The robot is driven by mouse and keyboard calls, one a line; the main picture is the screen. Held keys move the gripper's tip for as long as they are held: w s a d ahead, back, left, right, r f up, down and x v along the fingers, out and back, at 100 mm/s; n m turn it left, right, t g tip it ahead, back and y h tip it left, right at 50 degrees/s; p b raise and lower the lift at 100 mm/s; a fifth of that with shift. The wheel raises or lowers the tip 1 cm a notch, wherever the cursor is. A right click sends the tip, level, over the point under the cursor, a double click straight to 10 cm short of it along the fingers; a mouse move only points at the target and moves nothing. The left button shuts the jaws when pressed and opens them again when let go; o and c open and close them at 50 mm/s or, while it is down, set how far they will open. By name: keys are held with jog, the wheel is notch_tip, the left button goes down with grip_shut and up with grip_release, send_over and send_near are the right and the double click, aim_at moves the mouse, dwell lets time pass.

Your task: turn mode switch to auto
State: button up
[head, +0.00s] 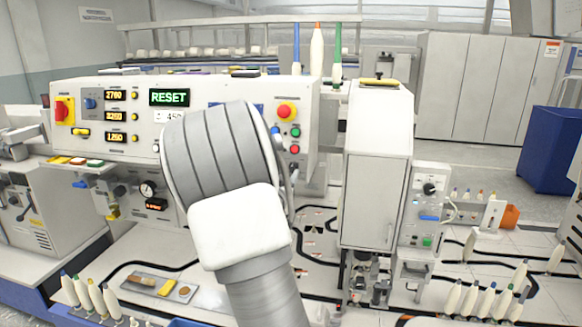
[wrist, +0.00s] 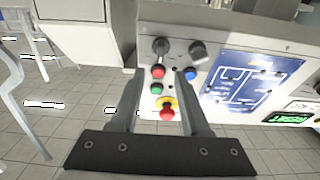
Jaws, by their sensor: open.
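The control panel (wrist: 145,75) fills the middle of the wrist view, seen upside down. Two dark rotary switches, one at left (wrist: 160,48) and one at right (wrist: 198,52), sit along its upper part in that view. Their labels are too small to read, so I cannot tell which is the mode switch or its setting. My gripper (wrist: 159,75) is open and empty, its fingers pointing at the panel. The left switch lies just beyond the fingertips, between their lines; contact cannot be seen. In the head view my arm hides the gripper and much of the panel (head: 228,90).
A red emergency stop (wrist: 167,112), a red button (wrist: 158,72), a green button (wrist: 156,89) and a blue button (wrist: 190,74) sit close around the fingers. A grey cabinet (head: 375,180) stands right of the panel. White bobbins (head: 487,300) stand at the front right.

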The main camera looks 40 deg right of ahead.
aim_at(292, 164)
jog(key=x, duration=0.6)
jog(key=shift+w+d, duration=0.15)
jog(key=shift+d, duration=0.05)
grip_shut()
